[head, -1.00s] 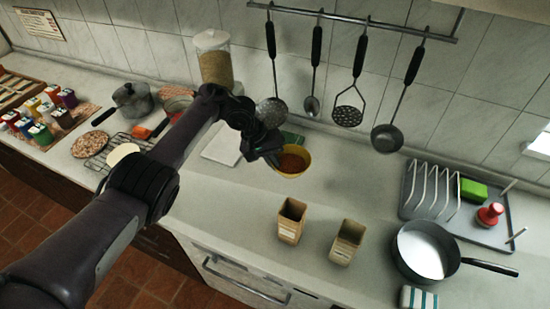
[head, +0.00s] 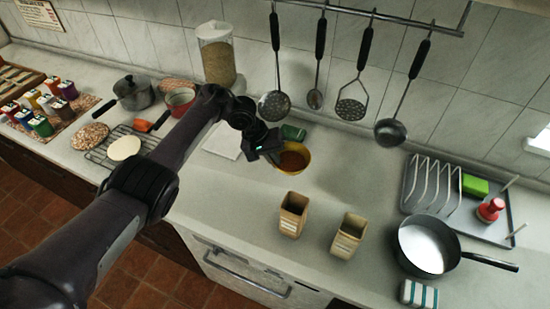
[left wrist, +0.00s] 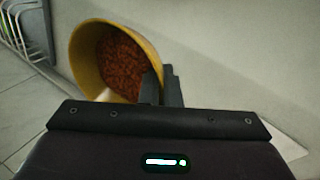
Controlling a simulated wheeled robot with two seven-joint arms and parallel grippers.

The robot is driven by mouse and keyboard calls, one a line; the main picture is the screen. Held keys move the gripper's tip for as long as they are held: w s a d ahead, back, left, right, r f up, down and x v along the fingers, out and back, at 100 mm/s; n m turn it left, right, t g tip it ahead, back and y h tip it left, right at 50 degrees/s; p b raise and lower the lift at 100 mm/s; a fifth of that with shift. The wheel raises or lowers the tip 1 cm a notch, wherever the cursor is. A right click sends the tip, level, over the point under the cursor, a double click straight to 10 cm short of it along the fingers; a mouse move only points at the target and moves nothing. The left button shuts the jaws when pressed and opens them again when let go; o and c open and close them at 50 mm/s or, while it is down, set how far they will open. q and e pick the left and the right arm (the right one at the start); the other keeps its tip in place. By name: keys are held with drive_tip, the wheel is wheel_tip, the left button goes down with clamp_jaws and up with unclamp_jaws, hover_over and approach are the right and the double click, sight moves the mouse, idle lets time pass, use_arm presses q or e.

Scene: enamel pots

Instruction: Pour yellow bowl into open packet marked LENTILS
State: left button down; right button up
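The yellow bowl (head: 306,164) holds reddish-brown grains and is by my left gripper (head: 277,157), towards the back of the counter. In the left wrist view the bowl (left wrist: 91,62) shows its full inside, and the gripper's two fingers (left wrist: 161,88) are close together at its right rim, shut on it. I cannot tell how far the bowl is above the counter. Two open tan packets stand upright nearer the front: one (head: 292,216) in the middle, one (head: 347,238) to its right. Their markings are too small to read. My right gripper is not in view.
A white pan (head: 428,247) and a grey dish rack (head: 430,185) are to the right, with a striped block (head: 418,294) in front. A green object (head: 293,132) lies behind the bowl. Utensils hang from a wall rail (head: 400,18). Counter between bowl and packets is clear.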

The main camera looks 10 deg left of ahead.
use_arm(q)
drive_tip(key=shift+s+r+p, duration=0.15)
drive_tip(key=shift+r+p, duration=0.05)
drive_tip(key=shift+p, duration=0.4)
drive_tip(key=shift+s+d+r+t+p, duration=0.1)
drive_tip(key=shift+s+r+t+p, duration=0.15)
drive_tip(key=shift+p, duration=0.25)
drive_tip(key=shift+s+r+m+t+p, duration=0.15)
drive_tip(key=shift+s+m+t+p, duration=0.15)
drive_tip(key=shift+s+t+p, duration=0.25)
drive_tip(key=shift+s+d+r+t, duration=0.2)
drive_tip(key=shift+s+r+t, duration=0.35)
drive_tip(key=shift+s+t, duration=0.35)
drive_tip(key=s+d+r+m+t+b, duration=0.1)
drive_tip(key=s+r+m+t+b, duration=0.2)
drive_tip(key=s+t+b, duration=0.3)
drive_tip(key=shift+s+r+t+b, duration=0.2)
drive_tip(key=shift+r+t+b, duration=0.7)
drive_tip(key=shift+t+b, duration=1.85)
idle(2.0)
